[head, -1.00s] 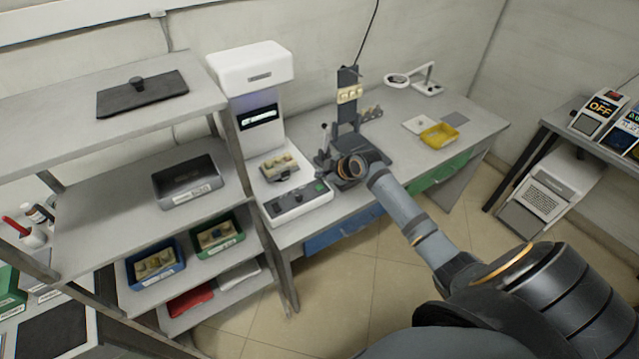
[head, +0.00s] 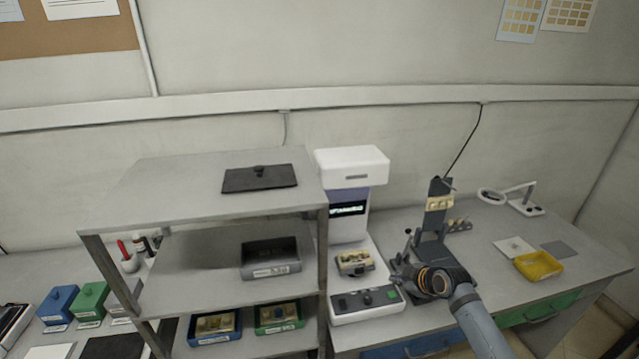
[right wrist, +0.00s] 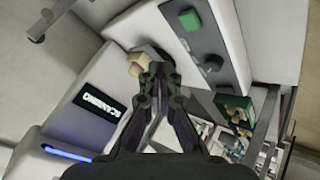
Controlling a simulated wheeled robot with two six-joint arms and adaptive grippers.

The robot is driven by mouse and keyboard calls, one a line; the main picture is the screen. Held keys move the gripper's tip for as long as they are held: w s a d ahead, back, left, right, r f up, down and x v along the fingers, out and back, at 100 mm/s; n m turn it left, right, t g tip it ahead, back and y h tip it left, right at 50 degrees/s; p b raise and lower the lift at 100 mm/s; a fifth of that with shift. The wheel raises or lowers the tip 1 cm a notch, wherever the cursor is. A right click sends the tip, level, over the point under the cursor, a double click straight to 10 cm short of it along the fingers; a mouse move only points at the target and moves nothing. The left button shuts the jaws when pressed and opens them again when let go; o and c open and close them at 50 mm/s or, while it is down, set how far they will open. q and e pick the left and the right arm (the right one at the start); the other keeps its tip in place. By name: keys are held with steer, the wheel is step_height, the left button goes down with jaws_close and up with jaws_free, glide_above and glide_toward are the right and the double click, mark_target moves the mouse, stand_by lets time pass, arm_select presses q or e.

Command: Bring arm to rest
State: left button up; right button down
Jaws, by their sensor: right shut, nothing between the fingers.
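My right arm (head: 478,322) reaches in from the bottom right of the head view. Its dark gripper (head: 402,270) is beside the white scanner machine (head: 352,168), near its control panel and the part-holder (head: 355,262) with pale pieces. In the right wrist view the gripper's fingers (right wrist: 157,68) are closed together and hold nothing. There a pale piece (right wrist: 139,62) shows just beyond the fingertips; I cannot tell whether they touch. The machine's lit screen (right wrist: 101,104) and green button (right wrist: 190,20) are also there. My left gripper is out of view.
A grey shelf rack (head: 210,180) stands left of the machine, holding a black lid (head: 259,179), a grey bin (head: 271,260), a blue bin (head: 214,325) and a green bin (head: 279,317). A dark stand (head: 436,212), a yellow tray (head: 539,265) and a magnifier lamp (head: 512,194) are to the right.

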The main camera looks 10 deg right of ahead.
steer(key=s+a+f+m+g, duration=0.2)
steer(key=s+a, duration=0.2)
steer(key=s, duration=0.4)
steer(key=s+a+f+m+g, duration=0.1)
steer(key=s+a+f+m, duration=0.1)
steer(key=s+a, duration=0.4)
steer(key=s+d+r+m+g+h, duration=0.1)
steer(key=s+r+m+g+h, duration=0.15)
steer(key=s+m, duration=0.9)
steer(key=s+d+f+n, duration=0.1)
steer(key=s+f+n, duration=0.15)
steer(key=f, duration=0.95)
steer(key=s+d+f+n, duration=0.2)
steer(key=s+f, duration=0.1)
steer(key=f, duration=0.9)
steer(key=s+d+f+g, duration=0.1)
steer(key=s+f+g, duration=0.1)
steer(key=s+f, duration=1.6)
steer(key=shift+s+f, duration=0.25)
steer(key=shift+s, duration=0.3)
steer(key=shift+h, duration=0.25)
